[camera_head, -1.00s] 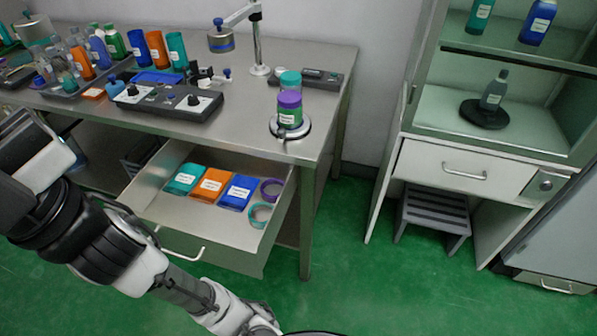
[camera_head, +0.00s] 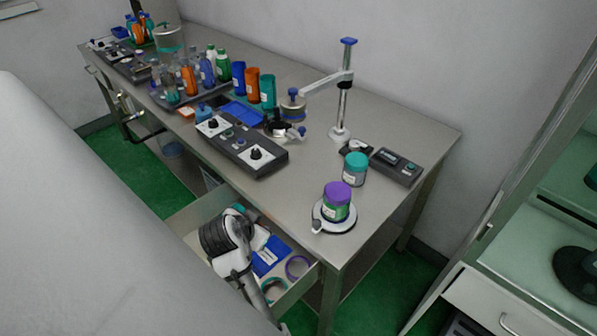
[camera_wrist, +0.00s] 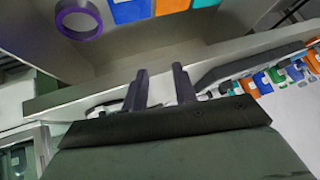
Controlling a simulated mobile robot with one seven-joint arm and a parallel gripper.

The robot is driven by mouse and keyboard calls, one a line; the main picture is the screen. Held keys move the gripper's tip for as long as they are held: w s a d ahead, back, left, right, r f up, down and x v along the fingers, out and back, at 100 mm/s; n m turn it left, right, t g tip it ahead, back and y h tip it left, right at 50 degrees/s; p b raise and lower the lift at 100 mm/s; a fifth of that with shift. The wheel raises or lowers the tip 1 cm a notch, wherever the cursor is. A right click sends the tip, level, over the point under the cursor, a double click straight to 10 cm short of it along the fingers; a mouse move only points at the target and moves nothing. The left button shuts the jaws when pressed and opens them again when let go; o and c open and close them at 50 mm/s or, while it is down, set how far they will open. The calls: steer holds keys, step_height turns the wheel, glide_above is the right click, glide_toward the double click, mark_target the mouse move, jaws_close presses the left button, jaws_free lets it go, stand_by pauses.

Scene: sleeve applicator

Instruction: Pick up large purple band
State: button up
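The purple band (camera_head: 288,268) is a ring lying in the right end of the open drawer (camera_head: 300,288), beside a teal band (camera_head: 274,282). In the wrist view the purple band (camera_wrist: 80,36) shows at the upper left, its top edge close to the picture's edge. My gripper (camera_wrist: 160,84) shows two dark fingers standing apart with nothing between them. It is clear of the band, which lies to the upper left of the fingertips. In the head view my gripper is not visible; my arm crosses in front of the drawer and hides part of it.
Blue (camera_head: 268,258), orange and teal labelled packs lie in the drawer beside the bands. Above, the table (camera_head: 300,235) carries a purple-lidded jar (camera_head: 337,203) on a round stand, a teal-lidded jar (camera_head: 355,168), a control box (camera_head: 240,145) and bottles. A cabinet stands right.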

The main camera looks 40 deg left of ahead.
steer(key=s+d+f+m+g+h, duration=0.1)
steer(key=s+d+f+m+h, duration=0.1)
steer(key=s+d+f+h, duration=0.25)
steer(key=shift+y, duration=0.25)
steer(key=b+x, duration=0.1)
steer(key=x, duration=0.2)
steer(key=b+x, duration=0.2)
steer(key=w+d+b+x, duration=0.1)
steer(key=x, duration=0.2)
steer(key=shift+w+r+b, duration=0.1)
steer(key=shift+w+b, duration=0.1)
steer(key=shift+b, duration=0.1)
steer(key=shift+a+p+x, duration=0.1)
steer(key=shift+p+x, duration=0.3)
steer(key=shift+x, duration=1.05)
steer(key=shift+a+p+x, duration=0.15)
steer(key=shift+p+x, duration=0.2)
steer(key=shift+x, duration=1.1)
steer(key=shift+w+r, duration=0.1)
steer(key=shift+r, duration=0.05)
jaws_close()
